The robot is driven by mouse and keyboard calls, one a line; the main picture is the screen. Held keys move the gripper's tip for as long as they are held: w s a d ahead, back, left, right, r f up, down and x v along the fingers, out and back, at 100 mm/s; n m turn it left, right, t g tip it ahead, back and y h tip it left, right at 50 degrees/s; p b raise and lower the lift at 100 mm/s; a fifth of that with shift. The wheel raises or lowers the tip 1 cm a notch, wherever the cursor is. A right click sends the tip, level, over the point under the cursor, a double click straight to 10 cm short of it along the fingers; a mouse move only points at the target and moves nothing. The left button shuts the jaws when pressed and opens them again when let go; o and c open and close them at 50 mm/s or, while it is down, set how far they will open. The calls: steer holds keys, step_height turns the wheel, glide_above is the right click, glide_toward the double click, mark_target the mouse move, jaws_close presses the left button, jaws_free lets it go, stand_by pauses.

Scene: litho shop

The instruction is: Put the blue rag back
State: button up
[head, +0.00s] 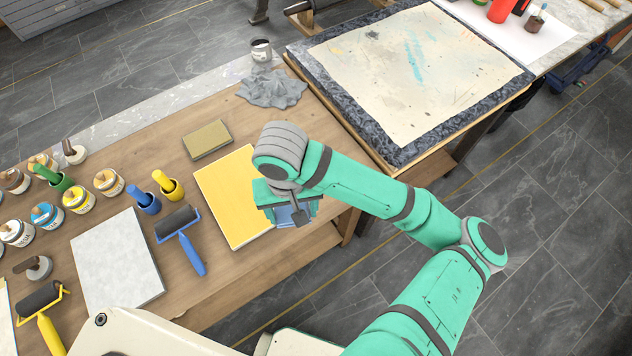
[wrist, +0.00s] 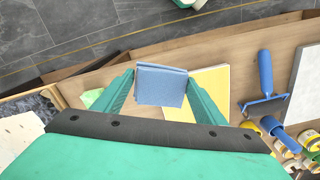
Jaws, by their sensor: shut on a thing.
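The blue rag (wrist: 162,85) is a folded, flat bundle between the two fingers of my gripper (wrist: 161,88) in the wrist view. The fingers are shut on its sides. In the head view my gripper (head: 287,212) is over the front edge of the wooden bench, at the right side of a yellow board (head: 228,191). Part of the blue rag (head: 285,217) shows there under my wrist, and the rest is hidden. I cannot tell how high the rag is above the bench. The yellow board also shows right of the rag in the wrist view (wrist: 211,82).
A pale green thing (wrist: 92,97) lies left of my gripper. On the bench (head: 290,120) are a grey crumpled cloth (head: 271,90), a tan block (head: 207,139), a blue roller (head: 180,226), a grey slab (head: 115,258) and several ink jars. A stone-topped table (head: 415,65) stands behind right.

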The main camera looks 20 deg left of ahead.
steer(key=w+f, duration=0.3)
steer(key=w, duration=0.1)
steer(key=w+f, duration=0.6)
steer(key=w, duration=0.1)
steer(key=shift+w+d, duration=0.25)
steer(key=shift+w, duration=0.1)
steer(key=shift+w+f, duration=0.2)
steer(key=shift+f, duration=1.5)
steer(key=shift+f, duration=0.1)
steer(key=o, duration=1)
steer(key=shift+o, duration=0.2)
